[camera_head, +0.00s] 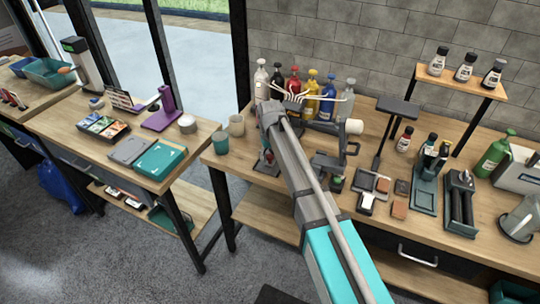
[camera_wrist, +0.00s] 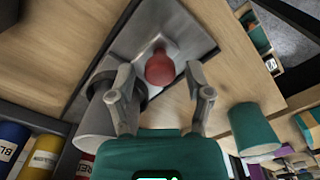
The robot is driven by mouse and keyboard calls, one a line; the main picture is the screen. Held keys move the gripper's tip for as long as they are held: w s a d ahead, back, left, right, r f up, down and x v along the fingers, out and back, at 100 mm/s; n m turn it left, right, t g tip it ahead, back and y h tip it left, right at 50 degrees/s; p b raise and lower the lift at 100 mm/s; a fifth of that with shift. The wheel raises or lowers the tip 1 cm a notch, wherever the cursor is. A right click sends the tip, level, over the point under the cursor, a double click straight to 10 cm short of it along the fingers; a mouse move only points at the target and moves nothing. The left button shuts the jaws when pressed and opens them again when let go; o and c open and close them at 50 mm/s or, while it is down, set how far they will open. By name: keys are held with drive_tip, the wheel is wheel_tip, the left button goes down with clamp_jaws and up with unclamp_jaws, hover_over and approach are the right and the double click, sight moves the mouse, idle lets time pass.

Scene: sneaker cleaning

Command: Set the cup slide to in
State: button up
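A round red knob (camera_wrist: 160,68) stands on a grey metal plate (camera_wrist: 190,40) in the wrist view. It looks like the handle of the cup slide, but I cannot tell whether the slide is in or out. My gripper (camera_wrist: 160,73) is open, with one finger on each side of the knob and a gap visible at both sides. In the head view the red knob (camera_head: 269,156) shows small beside my arm, which hides most of the gripper. A teal cup (camera_wrist: 255,128) stands to the right of the gripper in the wrist view; it also shows in the head view (camera_head: 220,143).
A beige cup (camera_head: 236,125) stands by the teal one. Several coloured bottles (camera_head: 327,97) line the wall behind my arm. A black stand (camera_head: 393,125), a tool holder (camera_head: 459,200) and small blocks crowd the bench to the right. A side table (camera_head: 112,148) stands left, across a gap.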

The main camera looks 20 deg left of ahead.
clamp_jaws()
drive_tip(key=w, duration=0.8)
drive_tip(key=shift+d, duration=0.3)
drive_tip(key=shift+s, duration=0.1)
drive_tip(key=shift+o, duration=1.4)
unclamp_jaws()
drive_tip(key=shift+s, duration=0.1)
